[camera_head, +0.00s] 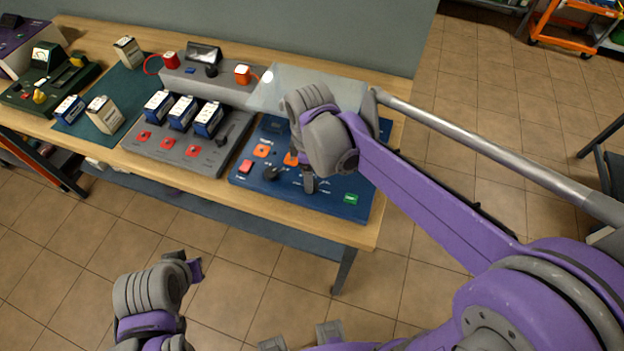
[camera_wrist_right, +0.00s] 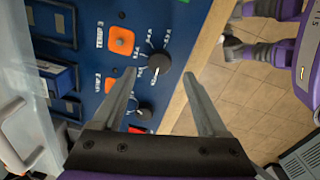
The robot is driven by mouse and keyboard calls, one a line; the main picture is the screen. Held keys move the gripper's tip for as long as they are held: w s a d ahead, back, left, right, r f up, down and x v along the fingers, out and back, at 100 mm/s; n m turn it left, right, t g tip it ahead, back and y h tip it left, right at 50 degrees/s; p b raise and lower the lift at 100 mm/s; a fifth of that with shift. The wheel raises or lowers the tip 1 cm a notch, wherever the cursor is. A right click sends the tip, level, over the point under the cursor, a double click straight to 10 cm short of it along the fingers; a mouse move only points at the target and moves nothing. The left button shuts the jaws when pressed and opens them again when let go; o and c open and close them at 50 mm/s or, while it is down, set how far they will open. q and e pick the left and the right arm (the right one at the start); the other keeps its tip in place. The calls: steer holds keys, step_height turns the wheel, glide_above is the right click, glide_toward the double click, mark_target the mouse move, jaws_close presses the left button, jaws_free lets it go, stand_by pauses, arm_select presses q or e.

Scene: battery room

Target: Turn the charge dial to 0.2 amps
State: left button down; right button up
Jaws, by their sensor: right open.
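The blue charger panel (camera_head: 325,202) lies at the right end of the bench. It carries a black dial (camera_head: 275,173) to the left of my right gripper (camera_head: 308,184). In the right wrist view two black dials show: an upper one (camera_wrist_right: 158,65) with amp marks around it, and a lower one (camera_wrist_right: 144,113).
Orange squares (camera_head: 262,150), a red button (camera_head: 246,166) and a green button (camera_head: 350,198) sit on the blue panel. A clear sheet (camera_head: 290,85) stands behind it. A grey dock (camera_head: 165,145) with several batteries is to the left. The floor in front is clear.

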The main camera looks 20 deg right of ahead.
steer(key=shift+w+d+f, duration=0.1)
steer(key=shift+w+f, duration=0.05)
steer(key=shift+f, duration=2.05)
steer(key=shift+c, duration=0.3)
jaws_close()
